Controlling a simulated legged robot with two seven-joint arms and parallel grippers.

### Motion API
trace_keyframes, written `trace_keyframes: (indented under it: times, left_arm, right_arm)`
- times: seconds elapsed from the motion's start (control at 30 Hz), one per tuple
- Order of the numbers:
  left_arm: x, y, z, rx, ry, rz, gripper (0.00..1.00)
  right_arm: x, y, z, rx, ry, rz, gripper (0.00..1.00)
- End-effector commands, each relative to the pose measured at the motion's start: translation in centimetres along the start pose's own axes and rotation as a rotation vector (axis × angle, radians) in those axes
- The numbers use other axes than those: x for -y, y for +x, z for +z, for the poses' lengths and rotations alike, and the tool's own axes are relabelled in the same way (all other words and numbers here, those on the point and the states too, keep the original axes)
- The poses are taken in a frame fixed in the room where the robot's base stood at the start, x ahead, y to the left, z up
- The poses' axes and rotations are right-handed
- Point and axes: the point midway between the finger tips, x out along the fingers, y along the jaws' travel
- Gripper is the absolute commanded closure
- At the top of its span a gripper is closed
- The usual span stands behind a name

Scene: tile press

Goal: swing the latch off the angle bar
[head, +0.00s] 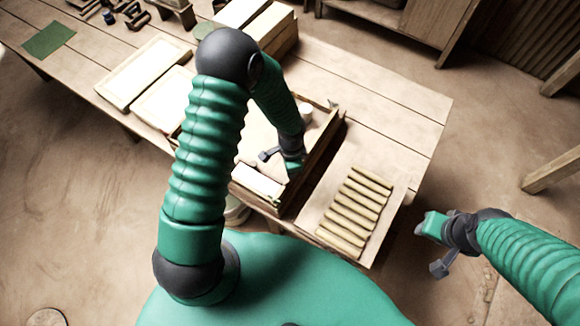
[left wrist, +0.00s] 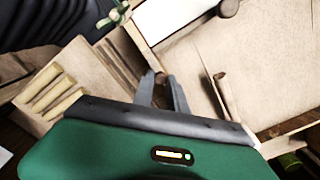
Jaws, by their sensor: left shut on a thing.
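The shallow wooden box of the press (head: 322,160) stands near the table's front edge. My left gripper (head: 291,174) is low over its front right part. In the left wrist view its two grey fingers (left wrist: 163,92) are close together on a small brown piece (left wrist: 160,77), which looks like the latch; the fingers cover most of it. A thin brown strip (left wrist: 222,90) stands just right of the fingers; I cannot tell whether it is the angle bar. My right gripper (head: 427,226) hangs off the table's right side; its fingers are not clear.
A board with several pale rods (head: 355,206) lies right of the box. A white strip (head: 257,181) lies at the box's front. Two framed white panels (head: 143,73) lie to the left. A small round pot (head: 305,112) is at the box's back corner.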

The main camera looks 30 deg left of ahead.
Motion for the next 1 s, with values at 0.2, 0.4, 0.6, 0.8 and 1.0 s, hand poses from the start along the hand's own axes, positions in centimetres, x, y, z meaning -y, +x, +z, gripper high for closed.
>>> trace_keyframes:
  times: [0.2, 0.4, 0.6, 0.8, 1.0]
  left_arm:
    - [0.01, -0.05, -0.01, 0.001, 0.019, -0.001, 1.00]
    - [0.02, -0.05, -0.01, 0.001, 0.018, -0.001, 1.00]
    - [0.03, -0.05, -0.02, 0.000, 0.018, -0.001, 0.69]
    - [0.02, -0.02, -0.05, 0.000, 0.017, -0.001, 0.61]
    - [0.06, -0.34, -0.10, -0.001, 0.017, -0.001, 0.61]
  right_arm:
    - [0.00, -0.09, -0.02, 0.000, 0.000, 0.000, 0.64]
    - [0.00, -0.08, -0.02, 0.000, 0.000, 0.000, 0.64]
    - [0.00, -0.08, -0.02, 0.000, 0.000, 0.000, 0.64]
    - [0.00, -0.07, -0.01, 0.000, 0.000, 0.000, 0.64]
    - [0.00, -0.06, -0.01, 0.000, 0.000, 0.000, 0.64]
